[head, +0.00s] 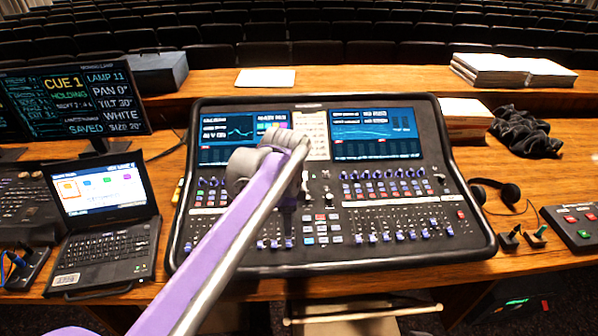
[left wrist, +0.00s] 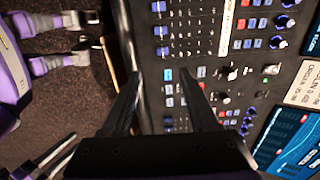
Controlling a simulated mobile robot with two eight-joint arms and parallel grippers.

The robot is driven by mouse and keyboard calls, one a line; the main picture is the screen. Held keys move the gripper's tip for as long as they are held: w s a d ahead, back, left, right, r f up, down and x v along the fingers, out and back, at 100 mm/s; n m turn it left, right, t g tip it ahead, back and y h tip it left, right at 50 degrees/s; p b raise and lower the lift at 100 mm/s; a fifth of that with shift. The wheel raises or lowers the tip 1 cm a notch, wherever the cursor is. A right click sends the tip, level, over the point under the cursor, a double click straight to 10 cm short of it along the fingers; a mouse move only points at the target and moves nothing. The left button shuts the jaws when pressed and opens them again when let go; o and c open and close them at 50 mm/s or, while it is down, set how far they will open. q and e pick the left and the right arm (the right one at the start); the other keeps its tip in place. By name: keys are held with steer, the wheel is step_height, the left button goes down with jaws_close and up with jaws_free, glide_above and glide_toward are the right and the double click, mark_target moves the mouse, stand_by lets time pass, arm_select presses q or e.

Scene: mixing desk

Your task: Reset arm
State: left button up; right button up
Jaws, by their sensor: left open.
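My left arm (head: 225,235) reaches up from the lower left across the mixing desk (head: 465,235), with its bent grey joint over the middle of the console. My left gripper's fingers cannot be made out clearly in the head view. In the left wrist view my left gripper (left wrist: 160,92) is open and empty, its two dark fingers spread apart over the front part of the mixing desk (left wrist: 150,60), among buttons and knobs. I cannot tell whether the fingertips touch the panel.
A laptop (head: 105,255) and a cue monitor (head: 75,100) stand on the left. Headphones (head: 497,192), a black cloth (head: 525,130), paper stacks (head: 490,70) and a button box (head: 575,225) are on the right. Bare wood (head: 215,80) lies behind the console.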

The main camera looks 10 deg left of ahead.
arm_select(q)
steer(key=s+a+f+n+t, duration=0.1)
steer(key=s+a+f+n, duration=0.1)
steer(key=s+n, duration=0.3)
steer(key=s+a+f+n+t, duration=0.2)
steer(key=s+f+n, duration=0.3)
steer(key=s, duration=0.4)
steer(key=s+a+f+n+t, duration=0.1)
steer(key=s+a+f+n, duration=0.2)
steer(key=s, duration=0.5)
steer(key=a+n, duration=0.1)
steer(key=n, duration=0.1)
steer(key=shift+f+n, duration=0.35)
steer(key=shift+n, duration=0.05)
steer(key=shift+a, duration=0.1)
